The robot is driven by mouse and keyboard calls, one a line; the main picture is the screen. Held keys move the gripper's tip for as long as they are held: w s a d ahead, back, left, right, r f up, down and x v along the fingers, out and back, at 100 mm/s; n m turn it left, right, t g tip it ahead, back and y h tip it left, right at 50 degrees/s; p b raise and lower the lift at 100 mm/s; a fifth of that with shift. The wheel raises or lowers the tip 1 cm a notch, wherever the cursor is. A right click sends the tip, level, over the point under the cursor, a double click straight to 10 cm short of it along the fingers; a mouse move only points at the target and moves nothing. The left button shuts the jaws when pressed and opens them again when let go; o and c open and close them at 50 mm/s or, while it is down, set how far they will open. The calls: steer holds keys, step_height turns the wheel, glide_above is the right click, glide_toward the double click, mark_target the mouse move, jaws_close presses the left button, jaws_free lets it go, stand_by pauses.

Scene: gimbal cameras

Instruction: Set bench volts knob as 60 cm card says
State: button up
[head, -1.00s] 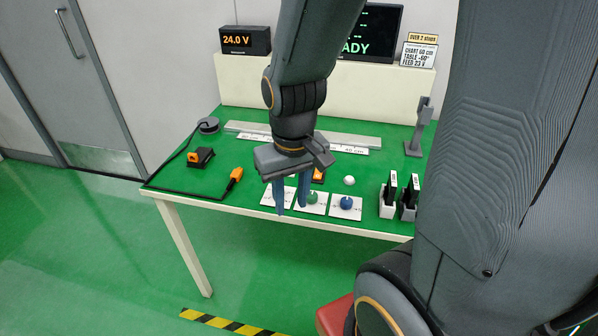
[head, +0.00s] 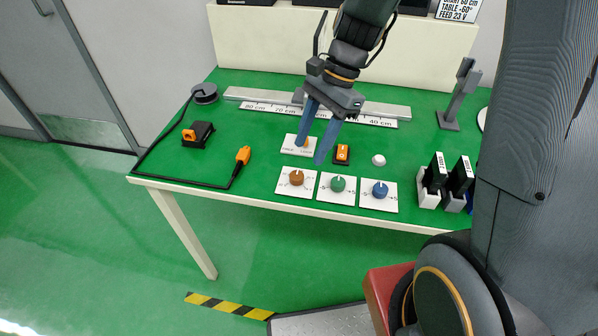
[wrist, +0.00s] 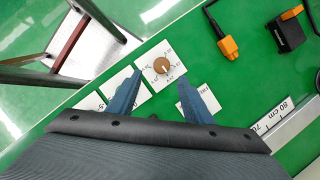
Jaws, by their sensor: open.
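Three knobs on white plates line the table's front edge: brown (head: 296,177), green (head: 338,184) and blue (head: 380,189). I cannot read which one is marked volts. The brown knob (wrist: 161,66) also shows in the wrist view, with a pale pointer line and small numbers around it.
A white switch plate (head: 291,150) stands partly behind my fingers, with an orange rocker switch (head: 342,153) to its right. A scaled rail (head: 370,121) lies behind. A cable with an orange plug (head: 243,155) lies left; black modules in white holders (head: 428,193) stand right.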

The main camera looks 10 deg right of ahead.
mark_target(296, 175)
steer(key=shift+x, duration=3.95)
steer(key=shift+a, duration=0.15)
steer(key=c, duration=1.1)
steer(key=shift+o, duration=0.2)
steer(key=shift+r+p, duration=0.1)
steer(key=shift+p, duration=0.4)
steer(key=n+g+p, duration=0.1)
steer(key=n, duration=0.1)
steer(key=n+h+p, duration=0.1)
steer(key=n, duration=0.2)
steer(key=shift+w+a+g, duration=0.15)
steer(key=shift+w+g, duration=0.05)
steer(key=shift+g, duration=0.2)
steer(key=n+h+p, duration=0.1)
steer(key=n, duration=0.2)
steer(key=n+h+p, duration=0.1)
steer(key=n, duration=0.2)
steer(key=shift+w+a+g+h, duration=0.1)
steer(key=shift+a+g+h, duration=0.1)
steer(key=shift+g+h, duration=0.15)
steer(key=shift+n, duration=0.4)
